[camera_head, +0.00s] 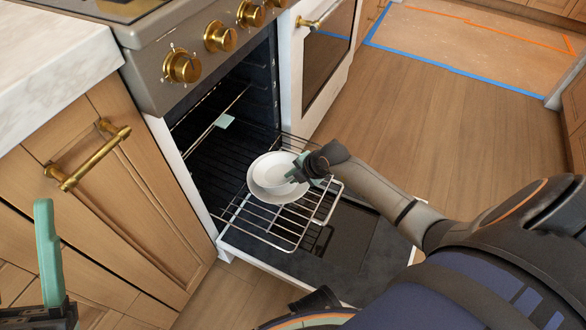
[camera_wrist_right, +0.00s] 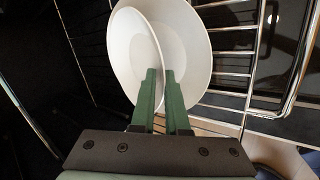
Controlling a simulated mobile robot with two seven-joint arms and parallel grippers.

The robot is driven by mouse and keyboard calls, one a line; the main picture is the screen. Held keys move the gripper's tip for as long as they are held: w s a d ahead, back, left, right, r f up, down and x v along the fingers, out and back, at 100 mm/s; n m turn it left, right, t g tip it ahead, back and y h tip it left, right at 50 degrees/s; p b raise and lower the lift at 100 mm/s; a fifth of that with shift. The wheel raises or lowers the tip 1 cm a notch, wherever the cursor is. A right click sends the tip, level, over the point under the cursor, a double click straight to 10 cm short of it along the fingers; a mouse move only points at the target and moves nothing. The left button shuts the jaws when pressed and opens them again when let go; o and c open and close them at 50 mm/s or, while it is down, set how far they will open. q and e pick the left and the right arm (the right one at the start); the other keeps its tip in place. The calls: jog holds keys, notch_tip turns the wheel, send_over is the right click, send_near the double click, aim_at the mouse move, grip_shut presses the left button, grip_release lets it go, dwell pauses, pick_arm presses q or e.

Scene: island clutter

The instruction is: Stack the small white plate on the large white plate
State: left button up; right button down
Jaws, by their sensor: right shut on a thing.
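The small white plate (camera_head: 272,174) is over the large white plate (camera_head: 277,195), which rests on the pulled-out oven rack. My right gripper (camera_head: 298,168) is shut on the small plate's right rim. In the right wrist view the rim of the small plate (camera_wrist_right: 130,58) passes between the green fingers (camera_wrist_right: 164,88), with the large plate (camera_wrist_right: 190,45) behind it. The small plate looks tilted against the large one there; whether they touch is unclear. My left gripper (camera_head: 48,255) shows partly at the lower left, with one green finger upright and the rest cut off.
The wire rack (camera_head: 275,238) extends from the oven over its open door (camera_head: 345,265). Wooden cabinets with a brass handle (camera_head: 92,160) stand at left. Open floor (camera_head: 440,125) lies at right.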

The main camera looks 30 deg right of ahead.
jog(key=shift+f, duration=0.2)
dwell(0.3)
jog(key=c, duration=1.2)
grip_release()
jog(key=shift+c, duration=0.2)
jog(key=shift+s+d+p, duration=0.35)
jog(key=shift+s+p, duration=0.5)
jog(key=shift+s, duration=0.25)
jog(key=shift+s+d+p, duration=0.35)
jog(key=shift+s+p, duration=0.5)
jog(key=shift+s, duration=0.3)
jog(key=shift+s+d+p, duration=0.35)
jog(key=shift+s+p, duration=0.5)
jog(key=shift+s, duration=0.25)
jog(key=o, duration=0.6)
jog(key=shift+c, duration=0.2)
